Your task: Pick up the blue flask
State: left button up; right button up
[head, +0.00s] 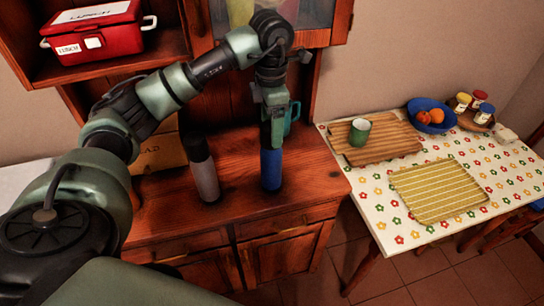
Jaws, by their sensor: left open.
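The blue flask (271,168) stands upright on the dark wood cabinet top, near its right side. Its upper part is hidden behind my left gripper (275,128), which points down over it. The gripper is open, and I cannot tell whether its fingers touch the flask. A grey flask with a black top (205,175) stands upright to the left of the blue one. My right gripper is not in view.
A teal mug (292,117) is close behind my left gripper. A bread box (160,154) stands behind the grey flask. A red lunch box (95,32) sits on the upper shelf. At right, a table (380,215) holds a cutting board, green mug, fruit bowl and jars.

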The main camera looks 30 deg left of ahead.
aim_at(271, 159)
pick_arm(q)
jog(key=f, duration=0.2)
jog(key=f+p, duration=0.1)
jog(key=f, duration=0.1)
jog(key=shift+w+a+p, duration=0.15)
jog(key=shift+w+p, duration=0.05)
jog(key=shift+p, duration=0.1)
jog(key=shift+f, duration=0.3)
jog(key=shift+c, duration=0.7)
jog(key=c, duration=1.5)
jog(key=shift+r, duration=0.1)
grip_shut()
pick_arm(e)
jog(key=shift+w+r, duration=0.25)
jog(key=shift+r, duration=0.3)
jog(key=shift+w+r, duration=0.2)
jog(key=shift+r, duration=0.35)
